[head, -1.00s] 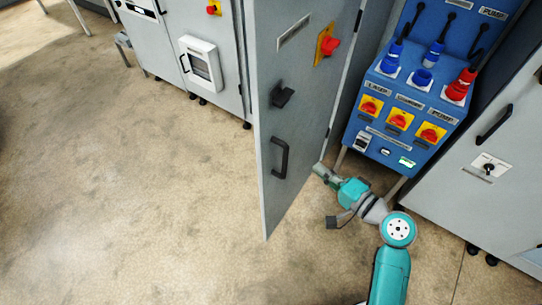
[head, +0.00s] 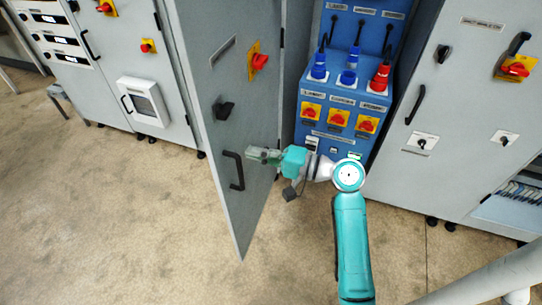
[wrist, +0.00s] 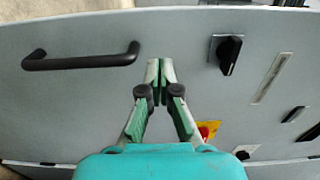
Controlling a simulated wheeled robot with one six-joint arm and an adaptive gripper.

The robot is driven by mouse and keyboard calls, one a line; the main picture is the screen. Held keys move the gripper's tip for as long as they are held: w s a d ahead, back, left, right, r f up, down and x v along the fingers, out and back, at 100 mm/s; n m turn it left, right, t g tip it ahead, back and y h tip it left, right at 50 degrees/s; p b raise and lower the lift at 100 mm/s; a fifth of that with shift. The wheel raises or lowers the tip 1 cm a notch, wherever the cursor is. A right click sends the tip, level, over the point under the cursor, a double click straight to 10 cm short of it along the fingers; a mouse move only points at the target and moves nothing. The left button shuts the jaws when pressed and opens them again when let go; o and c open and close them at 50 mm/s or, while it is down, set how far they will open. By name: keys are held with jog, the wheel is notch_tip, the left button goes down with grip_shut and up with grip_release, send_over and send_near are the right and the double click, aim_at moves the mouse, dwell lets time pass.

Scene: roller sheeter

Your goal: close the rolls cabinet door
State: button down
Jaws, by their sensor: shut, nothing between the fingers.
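The grey cabinet door (head: 215,115) stands open in the head view, its outer face towards me. It carries a black bar handle (head: 238,171), a black knob latch (head: 223,110) and a red switch on a yellow plate (head: 258,61). My gripper (head: 252,154) is shut and empty, in front of the door just right of the handle. In the wrist view my fingertips (wrist: 160,66) point at the door face (wrist: 100,98), between the bar handle (wrist: 82,58) and the knob latch (wrist: 228,52). I cannot tell whether they touch it.
A blue socket panel (head: 340,105) with red switches stands beyond the door's right edge. A grey cabinet (head: 445,105) stands to the right, and another with a white box (head: 144,102) to the left. Concrete floor (head: 120,220) is clear at the front left.

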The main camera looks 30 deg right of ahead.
aim_at(220, 145)
jog(key=x, duration=0.7)
jog(key=shift+w, duration=0.1)
jog(key=shift+a, duration=0.1)
